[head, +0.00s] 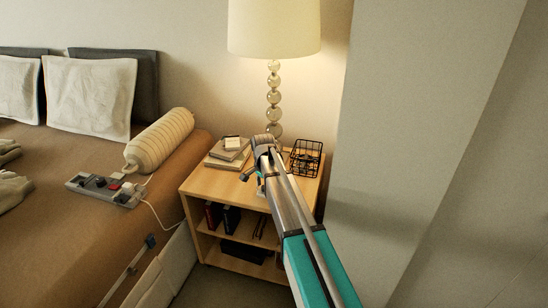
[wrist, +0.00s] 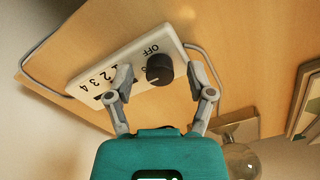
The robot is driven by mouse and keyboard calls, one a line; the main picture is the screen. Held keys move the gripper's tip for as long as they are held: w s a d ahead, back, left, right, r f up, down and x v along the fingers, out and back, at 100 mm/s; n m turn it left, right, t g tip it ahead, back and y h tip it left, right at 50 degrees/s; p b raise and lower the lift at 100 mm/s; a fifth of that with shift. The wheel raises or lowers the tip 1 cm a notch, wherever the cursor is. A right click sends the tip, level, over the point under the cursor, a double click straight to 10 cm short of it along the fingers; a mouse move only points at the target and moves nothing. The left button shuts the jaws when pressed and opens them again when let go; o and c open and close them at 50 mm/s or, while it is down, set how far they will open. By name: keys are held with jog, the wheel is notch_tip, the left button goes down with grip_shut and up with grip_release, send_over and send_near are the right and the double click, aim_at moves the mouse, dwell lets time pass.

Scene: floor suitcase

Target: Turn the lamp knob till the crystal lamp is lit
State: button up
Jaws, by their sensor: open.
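The crystal lamp (head: 273,98) stands at the back of the nightstand, with stacked clear balls under a cream shade (head: 274,28). The shade looks bright, and the wall beside it has a warm glow. In the wrist view, a white control box (wrist: 108,68) lies on the wood, marked OFF and 1 to 4. Its black lamp knob (wrist: 159,69) is near the OFF mark; its exact setting is unclear. My gripper (wrist: 160,76) is open, a finger on either side of the knob; contact cannot be told. In the head view my gripper (head: 265,146) hides the box.
The nightstand (head: 208,183) also holds books (head: 228,154) at left and a black wire basket (head: 306,158) at right. The lamp's base (wrist: 240,128) is close to the box. A bed with a bolster (head: 160,138) is left, a wall right.

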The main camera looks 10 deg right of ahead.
jog(key=shift+m, duration=0.6)
notch_tip(320, 180, up, 14)
jog(key=p, duration=1.4)
jog(key=s+r+n+p, duration=0.4)
jog(key=s+r+p, duration=0.1)
jog(key=s, duration=0.3)
jog(key=s+r+n+p, duration=0.4)
jog(key=s+r+p, duration=0.2)
jog(key=s, duration=0.3)
jog(key=shift+a, duration=0.25)
jog(key=s+r+n+p, duration=0.4)
jog(key=s, duration=0.5)
jog(key=shift+n, duration=0.4)
jog(key=shift+s+a, duration=0.1)
